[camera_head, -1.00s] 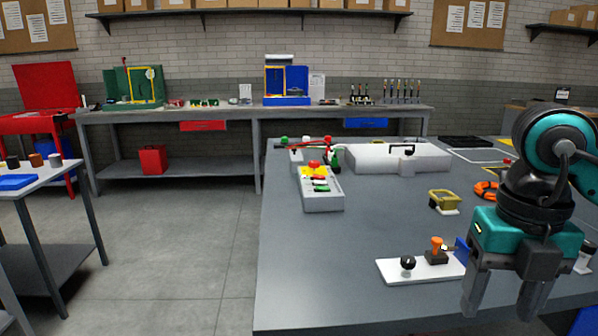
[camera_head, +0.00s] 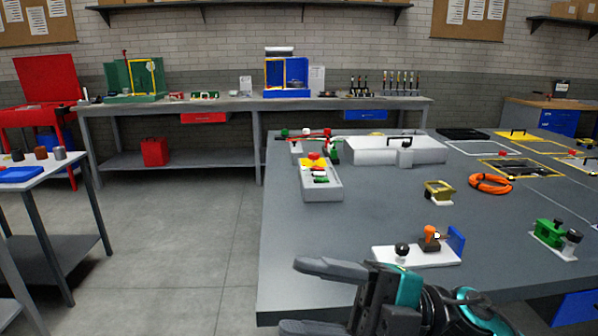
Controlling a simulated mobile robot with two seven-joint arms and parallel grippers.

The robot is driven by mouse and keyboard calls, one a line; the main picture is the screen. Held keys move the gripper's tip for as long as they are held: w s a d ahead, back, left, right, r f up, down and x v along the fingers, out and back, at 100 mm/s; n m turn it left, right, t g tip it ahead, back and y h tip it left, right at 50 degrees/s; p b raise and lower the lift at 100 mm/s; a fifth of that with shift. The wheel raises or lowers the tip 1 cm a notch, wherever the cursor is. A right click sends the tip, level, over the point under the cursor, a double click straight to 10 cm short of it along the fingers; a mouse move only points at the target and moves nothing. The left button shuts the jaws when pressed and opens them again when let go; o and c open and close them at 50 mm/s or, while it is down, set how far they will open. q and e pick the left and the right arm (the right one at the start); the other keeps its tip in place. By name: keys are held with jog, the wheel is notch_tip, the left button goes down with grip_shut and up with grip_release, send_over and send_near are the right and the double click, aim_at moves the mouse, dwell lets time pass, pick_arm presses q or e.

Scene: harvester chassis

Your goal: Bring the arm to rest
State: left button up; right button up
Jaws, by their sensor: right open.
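My right gripper (camera_head: 300,296) shows at the bottom of the head view, teal and black. Its two grey fingers point left and are spread apart with nothing between them. It is at the front edge of the grey table (camera_head: 370,210), in front of the white plate with knobs (camera_head: 415,256). Part of the lower finger and the arm behind are cut off by the bottom edge. My left gripper is not in view.
On the table are a grey block with coloured parts (camera_head: 321,188), a white case (camera_head: 385,152), a yellow clamp (camera_head: 437,193), an orange cable coil (camera_head: 490,184) and a green fixture (camera_head: 550,231). Open floor (camera_head: 185,240) lies left of the table.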

jog(key=w+d+f+m+t+h, duration=0.4)
jog(key=f+m+t+h, duration=0.15)
jog(key=m+t, duration=0.5)
jog(key=w+d+f+m+t+h, duration=0.4)
jog(key=f+m+t, duration=0.2)
jog(key=m+t, duration=0.45)
jog(key=s+d+f+m+g+h, duration=0.2)
jog(key=s+f+m+h, duration=0.1)
jog(key=f, duration=0.5)
jog(key=s+d+f+m+g+h+p, duration=0.1)
jog(key=s+d+f+m+g+h, duration=0.2)
jog(key=s+f, duration=0.2)
jog(key=s+d+f+m+g+h, duration=0.2)
jog(key=s+d+f+g+h, duration=0.1)
jog(key=f, duration=0.8)
jog(key=shift+s+f+m+h, duration=0.15)
jog(key=shift+s+m+h, duration=0.25)
jog(key=shift+s, duration=0.1)
